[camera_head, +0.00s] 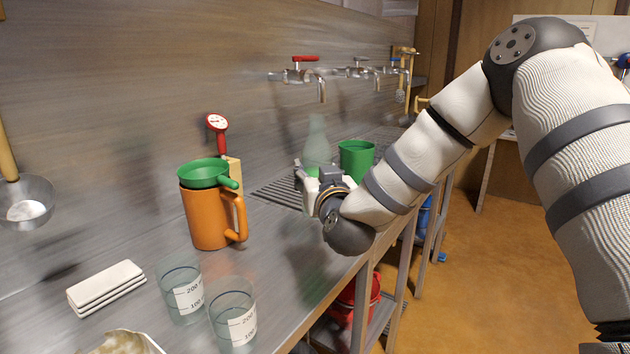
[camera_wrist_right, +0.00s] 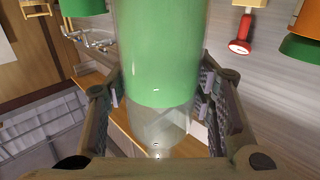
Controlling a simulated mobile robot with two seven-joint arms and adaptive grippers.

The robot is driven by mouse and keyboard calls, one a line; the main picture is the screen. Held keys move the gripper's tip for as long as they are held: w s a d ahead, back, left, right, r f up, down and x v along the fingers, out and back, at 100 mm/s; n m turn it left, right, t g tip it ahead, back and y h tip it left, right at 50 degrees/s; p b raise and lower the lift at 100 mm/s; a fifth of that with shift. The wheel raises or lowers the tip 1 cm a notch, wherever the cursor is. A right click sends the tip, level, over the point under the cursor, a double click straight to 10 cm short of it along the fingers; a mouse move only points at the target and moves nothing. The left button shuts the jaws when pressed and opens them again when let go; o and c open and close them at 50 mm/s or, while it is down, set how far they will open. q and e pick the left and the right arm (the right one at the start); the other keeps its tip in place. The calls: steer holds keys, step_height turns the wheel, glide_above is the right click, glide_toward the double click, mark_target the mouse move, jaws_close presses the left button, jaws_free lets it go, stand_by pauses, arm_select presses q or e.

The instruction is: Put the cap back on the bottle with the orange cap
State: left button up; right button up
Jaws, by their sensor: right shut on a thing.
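In the right wrist view, which is upside down, the bottle (camera_wrist_right: 158,60) fills the space between the two fingers (camera_wrist_right: 160,98), one on each side. Its base is cut off by the frame and the gripper hides part of it in the head view. I see no orange cap in either view. My left gripper is out of view.
A green cup (camera_head: 357,160) stands just right of the bottle. An orange jug (camera_head: 208,222) with a green funnel (camera_head: 204,173), two beakers (camera_head: 232,318) and stacked white tiles (camera_head: 106,287) stand nearer. Taps (camera_head: 305,70) project from the wall. A drain grate (camera_head: 278,192) lies behind the gripper.

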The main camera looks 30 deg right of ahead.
steer(key=s+r, duration=0.4)
steer(key=s, duration=0.5)
steer(key=shift+s+a+r, duration=0.15)
steer(key=shift+a+r, duration=0.05)
steer(key=shift+a, duration=0.25)
steer(key=o, duration=0.8)
jaws_close()
